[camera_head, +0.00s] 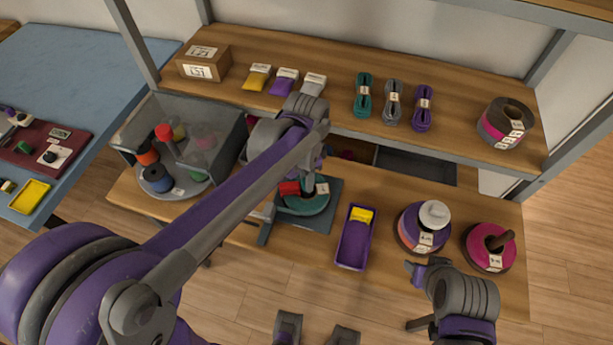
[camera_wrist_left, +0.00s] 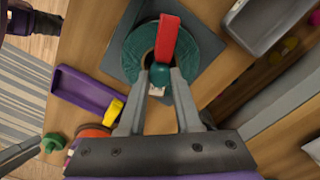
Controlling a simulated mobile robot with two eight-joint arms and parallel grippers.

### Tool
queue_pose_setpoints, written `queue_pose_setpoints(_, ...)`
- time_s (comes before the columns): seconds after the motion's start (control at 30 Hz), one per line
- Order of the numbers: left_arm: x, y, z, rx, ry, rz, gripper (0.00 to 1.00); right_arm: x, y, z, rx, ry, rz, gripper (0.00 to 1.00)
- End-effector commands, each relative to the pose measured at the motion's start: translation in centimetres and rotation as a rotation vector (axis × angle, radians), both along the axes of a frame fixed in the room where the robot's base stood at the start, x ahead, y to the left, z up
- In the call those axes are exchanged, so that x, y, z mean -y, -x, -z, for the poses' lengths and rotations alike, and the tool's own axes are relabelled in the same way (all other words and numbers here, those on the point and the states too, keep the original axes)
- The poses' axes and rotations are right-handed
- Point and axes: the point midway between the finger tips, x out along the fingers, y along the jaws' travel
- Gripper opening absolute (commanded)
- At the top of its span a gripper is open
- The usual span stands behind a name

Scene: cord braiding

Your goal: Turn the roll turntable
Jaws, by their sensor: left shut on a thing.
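The roll turntable appears as a teal ring-shaped roll (camera_head: 311,203) with a white label, on a dark square plate (camera_head: 322,224) at the middle of the bench. In the left wrist view, the teal ring (camera_wrist_left: 193,66) carries a red bar (camera_wrist_left: 167,38) with a teal ball knob (camera_wrist_left: 160,74) at its end. My left gripper (camera_wrist_left: 161,80) is shut on this knob, one finger on each side. In the head view, my left arm hides part of the turntable. My right gripper (camera_head: 418,290) is near the bench's front edge, away from the turntable; its jaw opening is unclear.
A purple tray (camera_head: 352,251) with a yellow piece stands right of the turntable. Two large rolls, one purple (camera_head: 410,236) and one magenta (camera_head: 486,258), stand farther right. A shelf (camera_head: 335,109) overhangs behind.

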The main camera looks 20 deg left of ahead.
Motion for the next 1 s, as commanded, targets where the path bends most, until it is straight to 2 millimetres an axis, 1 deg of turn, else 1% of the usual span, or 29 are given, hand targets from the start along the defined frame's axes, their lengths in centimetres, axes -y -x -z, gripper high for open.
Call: queue_pose_setpoints(1.0, -0.01, -0.07, -0.08, 0.001, 0.000, -0.508, 0.00, 0.00, 0.06, 0.26, -0.001, 0.000, 0.000, 0.50)
